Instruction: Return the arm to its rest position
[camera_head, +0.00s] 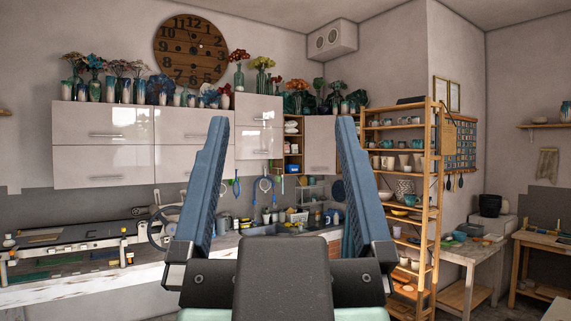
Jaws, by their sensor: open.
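My gripper (282,130) fills the lower middle of the view, close to the camera. Its two long blue-grey fingers point upward and stand wide apart. The space between them is empty, and the background shows through it. The dark block of the gripper's body sits below the fingers at the bottom edge. The gripper touches nothing that I can see. The rest of my arm is mostly out of view.
A worktop (90,283) with equipment runs along the back left under white cabinets (103,124). A wooden shelf (437,200) with pottery stands right of my gripper. Tables (468,250) stand at the right. A round wooden clock (191,48) hangs high on the wall.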

